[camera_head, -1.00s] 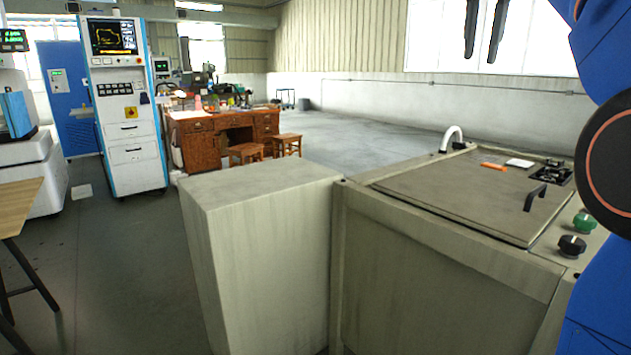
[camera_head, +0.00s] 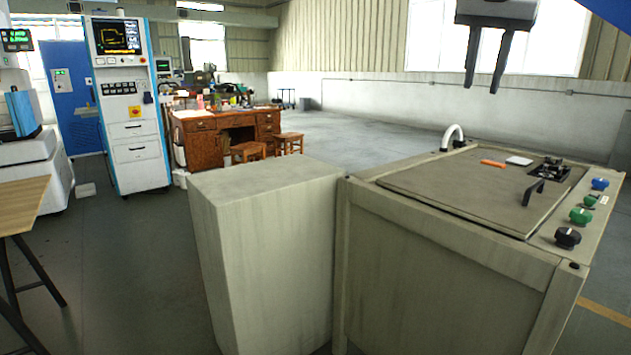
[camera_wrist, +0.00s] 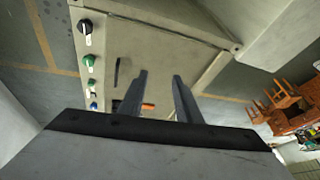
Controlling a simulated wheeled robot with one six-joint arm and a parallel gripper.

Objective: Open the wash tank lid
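The wash tank lid (camera_head: 430,190) is a flat grey-beige panel lying flush and closed on the tank (camera_head: 440,270). A black bar handle (camera_head: 534,191) stands on its right front part; the handle also shows in the wrist view (camera_wrist: 116,72). An orange item (camera_head: 493,164) and a white item (camera_head: 519,160) lie toward the lid's back edge. My gripper (camera_head: 481,88) is open and empty, high above the tank with its fingers pointing down. In the wrist view my gripper (camera_wrist: 159,76) has a clear gap between its fingers, and the handle lies to their left.
Black, green and blue knobs (camera_head: 580,215) line the tank's right edge. A curved white pipe (camera_head: 453,137) rises at the back. A plain beige block (camera_head: 265,210) stands against the tank's left side. A wooden desk (camera_head: 205,140) with stools stands behind; open floor lies beyond the tank.

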